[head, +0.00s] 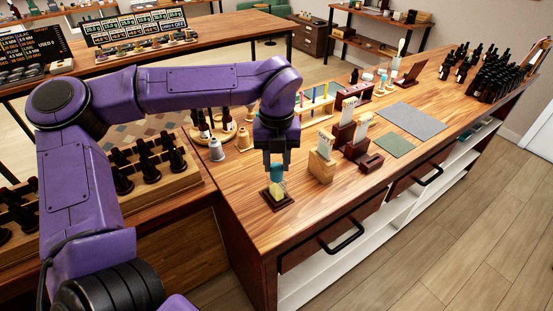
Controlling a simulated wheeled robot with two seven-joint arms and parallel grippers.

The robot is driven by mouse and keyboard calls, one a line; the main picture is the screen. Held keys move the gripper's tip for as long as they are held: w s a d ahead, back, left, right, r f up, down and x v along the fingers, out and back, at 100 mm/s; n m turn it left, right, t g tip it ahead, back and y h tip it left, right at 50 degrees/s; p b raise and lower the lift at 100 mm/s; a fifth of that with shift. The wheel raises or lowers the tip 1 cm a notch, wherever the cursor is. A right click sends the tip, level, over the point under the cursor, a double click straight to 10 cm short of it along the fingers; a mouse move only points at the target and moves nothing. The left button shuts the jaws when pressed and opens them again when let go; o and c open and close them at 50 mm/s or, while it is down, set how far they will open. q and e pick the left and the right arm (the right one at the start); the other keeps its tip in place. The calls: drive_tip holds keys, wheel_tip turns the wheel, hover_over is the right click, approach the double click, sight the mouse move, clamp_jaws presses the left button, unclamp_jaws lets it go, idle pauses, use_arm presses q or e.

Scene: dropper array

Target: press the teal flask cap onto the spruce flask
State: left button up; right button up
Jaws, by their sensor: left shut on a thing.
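My left gripper (277,163) points straight down over the front left part of the wooden bench. It is shut on the teal cap (278,174), which shows just under the fingers. A small flask with a pale yellow body (276,190) stands directly below the cap on a dark square base (278,201). I take this to be the spruce flask, though its colour looks yellowish here. The cap is at the top of the flask; I cannot tell whether they touch. My right gripper is not in view.
A light wooden block (321,167) with cards stands just right of the flask, with dark red card holders (343,136) behind. A grey thimble-like piece (216,151) stands to the left. A grey mat (411,121) and a green mat (394,147) lie on the right. The bench front is clear.

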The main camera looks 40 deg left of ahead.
use_arm(q)
drive_tip(key=o, duration=1.1)
drive_tip(key=shift+o, duration=0.2)
